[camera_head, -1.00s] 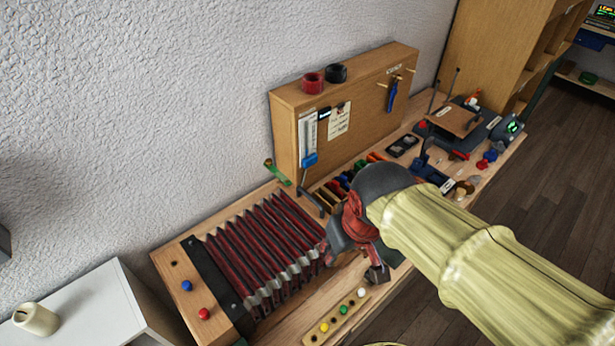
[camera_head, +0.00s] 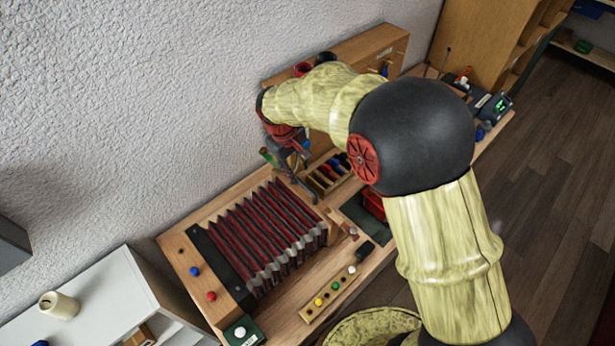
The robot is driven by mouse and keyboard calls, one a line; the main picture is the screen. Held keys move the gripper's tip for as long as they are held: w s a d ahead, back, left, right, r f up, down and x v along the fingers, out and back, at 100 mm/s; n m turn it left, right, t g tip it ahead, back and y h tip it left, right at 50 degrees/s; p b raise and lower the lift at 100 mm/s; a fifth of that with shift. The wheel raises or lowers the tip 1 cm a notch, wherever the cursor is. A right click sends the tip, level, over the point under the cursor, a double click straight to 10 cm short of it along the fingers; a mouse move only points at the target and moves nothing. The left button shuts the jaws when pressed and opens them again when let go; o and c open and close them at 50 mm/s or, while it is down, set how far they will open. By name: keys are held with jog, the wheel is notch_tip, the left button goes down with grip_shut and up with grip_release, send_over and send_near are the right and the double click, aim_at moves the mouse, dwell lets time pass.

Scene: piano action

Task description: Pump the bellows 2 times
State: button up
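The bellows (camera_head: 262,240), dark red pleats with grey metal corners, lie on the wooden workbench in the head view. Their dark left end plate (camera_head: 222,268) meets a wooden block with a blue and a red knob. The pleats are spread out to the right. My gripper (camera_head: 303,188) is at the back of the bench, just beyond the bellows' far right corner, beside a thin upright part with a green end (camera_head: 268,157). My wrist covers part of the gripper, and its fingers are too small and dark to tell whether they hold anything.
A wooden strip (camera_head: 328,297) with coloured knobs lies in front of the bellows. A green box with a white button (camera_head: 240,332) stands at the near left. A wooden tool board (camera_head: 373,50) rises behind my arm. A compartment tray (camera_head: 330,176) sits right of the gripper.

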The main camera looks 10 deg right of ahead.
aim_at(302, 183)
jog(key=shift+w+d+f, duration=0.15)
jog(key=shift+d+f, duration=0.05)
jog(key=shift+f, duration=1.05)
jog(key=shift+w+d+f, duration=0.1)
jog(key=shift+d+f, duration=0.15)
jog(key=shift+f, duration=1)
jog(key=shift+w+d+f, duration=0.15)
jog(key=shift+d+f, duration=0.05)
jog(key=shift+f, duration=1.05)
jog(key=shift+c, duration=1.4)
jog(key=c, duration=0.4)
grip_shut()
